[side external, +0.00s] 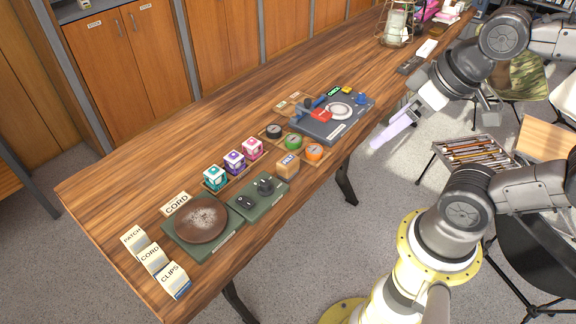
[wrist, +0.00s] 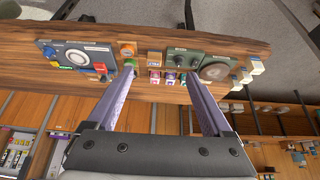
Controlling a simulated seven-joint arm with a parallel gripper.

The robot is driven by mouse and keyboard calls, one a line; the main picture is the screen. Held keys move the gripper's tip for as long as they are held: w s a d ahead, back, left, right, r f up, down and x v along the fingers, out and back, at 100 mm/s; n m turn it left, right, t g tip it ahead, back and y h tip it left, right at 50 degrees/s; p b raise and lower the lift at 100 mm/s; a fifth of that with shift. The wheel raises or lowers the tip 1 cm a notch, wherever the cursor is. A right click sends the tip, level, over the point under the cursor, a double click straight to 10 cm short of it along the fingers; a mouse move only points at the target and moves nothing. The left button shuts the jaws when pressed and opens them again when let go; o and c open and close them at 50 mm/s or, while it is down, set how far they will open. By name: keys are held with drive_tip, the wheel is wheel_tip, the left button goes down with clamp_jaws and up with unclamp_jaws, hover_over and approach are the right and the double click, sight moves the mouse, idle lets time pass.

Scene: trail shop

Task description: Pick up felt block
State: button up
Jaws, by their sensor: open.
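The felt block (side external: 287,166) is a small tan block with a dark label on its face. It stands near the table's front edge, between the green tray and the orange roll, and also shows in the wrist view (wrist: 154,57). My gripper (side external: 378,141) is off the front edge of the table, to the right of the block and apart from it. In the wrist view its two pale purple fingers (wrist: 161,80) are spread wide with nothing between them.
An orange roll (side external: 314,152) and a green roll (side external: 293,142) sit close right of the block. A green tray (side external: 244,213) lies to its left, and small teal, purple and pink boxes (side external: 233,162) behind. A grey-blue device (side external: 334,128) stands further right.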

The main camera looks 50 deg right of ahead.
drive_tip(key=w+r+n, duration=0.4)
drive_tip(key=w+n, duration=0.2)
drive_tip(key=n, duration=0.3)
drive_tip(key=n+g, duration=0.6)
drive_tip(key=n, duration=0.3)
hover_over(288, 159)
drive_tip(key=f, duration=2.2)
drive_tip(key=shift+s+a+f, duration=0.1)
drive_tip(key=shift+a+f, duration=0.2)
drive_tip(key=shift+a, duration=0.05)
drive_tip(key=shift+d+f, duration=0.15)
drive_tip(key=shift+f, duration=1.3)
drive_tip(key=shift+d+f, duration=0.15)
drive_tip(key=shift+f, duration=1.25)
